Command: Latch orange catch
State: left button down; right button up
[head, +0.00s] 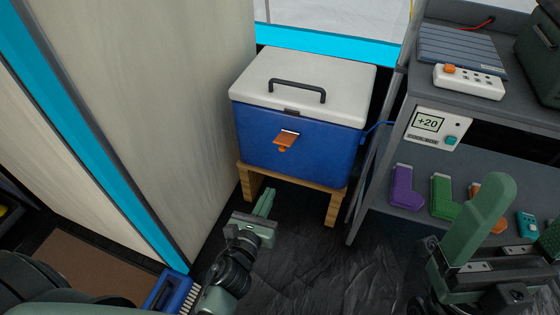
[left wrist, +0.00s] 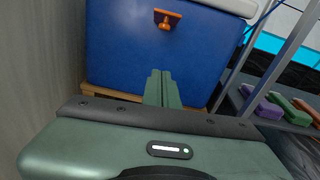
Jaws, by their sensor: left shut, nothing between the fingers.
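The orange catch (head: 287,138) is on the front of a blue cool box (head: 255,135), below a dark notch (head: 292,112) in the rim of its white lid (head: 345,85). The lid looks down. The catch sits apart from the notch and also shows in the left wrist view (left wrist: 165,18). My left gripper (head: 266,200) is shut and empty, its green fingers together, below and in front of the box; they also show in the left wrist view (left wrist: 160,85). My right gripper (head: 525,205) is at the lower right, its fingers apart, one partly cut by the frame edge.
The box stands on a wooden stand (head: 333,207), beside a pale tent wall (head: 150,110) on the left. A grey shelf unit (head: 385,200) on the right bears a cool box display (head: 430,123) and purple (head: 402,187) and green (head: 441,195) blocks.

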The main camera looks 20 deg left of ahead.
aim_at(285, 142)
pick_arm(q)
jog(key=w+r, duration=0.2)
jog(key=w, duration=0.8)
jog(key=shift+w+r, duration=0.25)
jog(key=shift+r, duration=0.05)
